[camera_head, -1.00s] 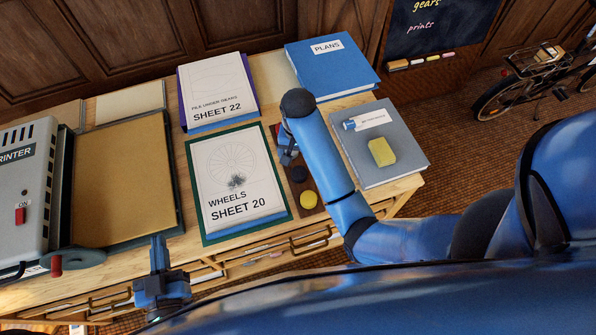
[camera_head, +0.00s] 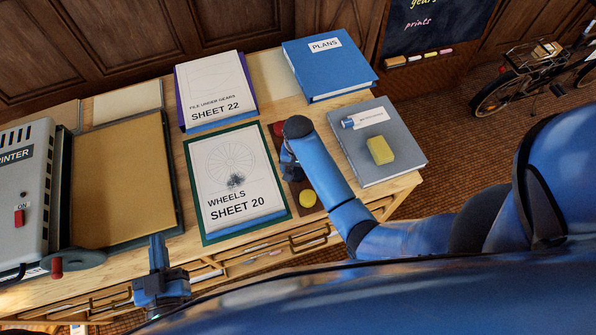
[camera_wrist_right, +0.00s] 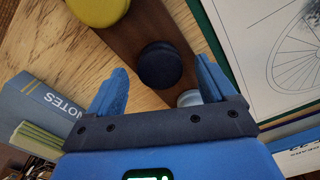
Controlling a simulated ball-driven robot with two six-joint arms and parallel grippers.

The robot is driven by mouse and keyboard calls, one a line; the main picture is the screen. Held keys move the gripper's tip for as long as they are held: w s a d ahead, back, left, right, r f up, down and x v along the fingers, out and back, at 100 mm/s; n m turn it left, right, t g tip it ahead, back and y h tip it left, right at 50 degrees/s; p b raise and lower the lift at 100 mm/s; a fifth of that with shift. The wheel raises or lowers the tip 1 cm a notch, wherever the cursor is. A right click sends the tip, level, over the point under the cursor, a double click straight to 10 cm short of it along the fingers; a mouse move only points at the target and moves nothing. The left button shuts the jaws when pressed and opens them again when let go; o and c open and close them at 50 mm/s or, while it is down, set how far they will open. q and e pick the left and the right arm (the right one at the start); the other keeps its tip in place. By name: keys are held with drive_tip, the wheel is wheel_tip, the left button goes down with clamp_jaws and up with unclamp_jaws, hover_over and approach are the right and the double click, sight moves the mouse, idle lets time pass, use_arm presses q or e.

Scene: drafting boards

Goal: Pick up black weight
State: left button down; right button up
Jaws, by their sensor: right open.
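In the right wrist view the black weight (camera_wrist_right: 160,62) is a dark round disc on a brown wooden strip (camera_wrist_right: 160,20). My right gripper (camera_wrist_right: 162,68) is open, with its fingertips to either side of the weight in that picture; I cannot tell whether they touch it. In the head view my right gripper (camera_head: 289,160) is over the strip, and the arm and gripper hide the black weight. My left gripper (camera_head: 158,245) is at the table's front edge, away from the weights; its jaw opening is unclear.
A yellow weight (camera_head: 307,199) sits at the strip's near end, and a pale round piece (camera_wrist_right: 190,98) lies by one fingertip.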

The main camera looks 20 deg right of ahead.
drive_tip(key=shift+f, duration=0.1)
drive_tip(key=c, duration=1.4)
drive_tip(key=shift+c, duration=0.7)
drive_tip(key=shift+r, duration=0.2)
